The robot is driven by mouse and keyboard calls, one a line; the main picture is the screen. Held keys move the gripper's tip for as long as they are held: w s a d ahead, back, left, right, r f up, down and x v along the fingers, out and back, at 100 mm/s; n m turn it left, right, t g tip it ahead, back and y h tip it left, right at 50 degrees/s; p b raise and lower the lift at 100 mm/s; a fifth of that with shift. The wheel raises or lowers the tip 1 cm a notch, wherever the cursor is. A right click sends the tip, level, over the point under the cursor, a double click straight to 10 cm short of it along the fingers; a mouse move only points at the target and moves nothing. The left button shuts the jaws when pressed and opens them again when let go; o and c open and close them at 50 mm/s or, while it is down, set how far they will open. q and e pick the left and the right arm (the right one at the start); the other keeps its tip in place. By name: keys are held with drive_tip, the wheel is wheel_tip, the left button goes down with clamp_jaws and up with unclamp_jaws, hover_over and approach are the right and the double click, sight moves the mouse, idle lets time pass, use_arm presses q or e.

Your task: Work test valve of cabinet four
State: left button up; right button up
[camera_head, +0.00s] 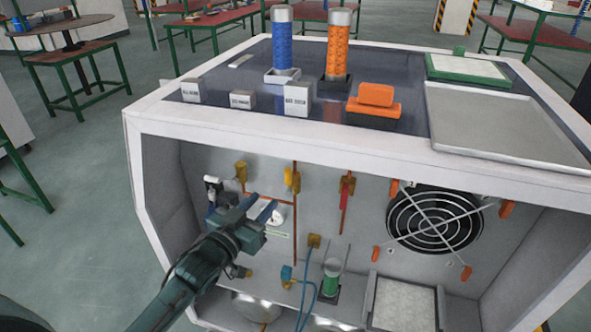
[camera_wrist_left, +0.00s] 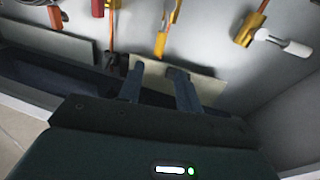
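The open-front cabinet (camera_head: 300,150) holds several small valves and fittings on its inner back wall; I see no label naming the test valve or cabinet four. Yellow valves (camera_head: 241,171) and (camera_head: 292,181) sit high on the wall, and a red-handled valve (camera_head: 345,188) is right of them. My left gripper (camera_head: 257,207) is inside the opening, in front of a white round gauge that it partly covers. In the left wrist view its two fingers (camera_wrist_left: 160,82) stand apart with nothing between them. A yellow fitting with a white handle (camera_wrist_left: 272,38) is at upper right there. My right gripper is not in view.
A round fan (camera_head: 435,219) fills the right of the back wall. Below are a green cylinder (camera_head: 331,278) with a blue hose beside it and a white filter panel (camera_head: 404,305). Blue (camera_head: 282,45) and orange (camera_head: 337,45) columns and a tray (camera_head: 505,125) stand on the cabinet top.

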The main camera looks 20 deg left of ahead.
sight(286, 177)
use_arm(q)
drive_tip(key=x, duration=1.2)
drive_tip(key=shift+w+d, duration=0.1)
drive_tip(key=shift+w, duration=0.05)
drive_tip(key=shift+c, duration=0.5)
clamp_jaws()
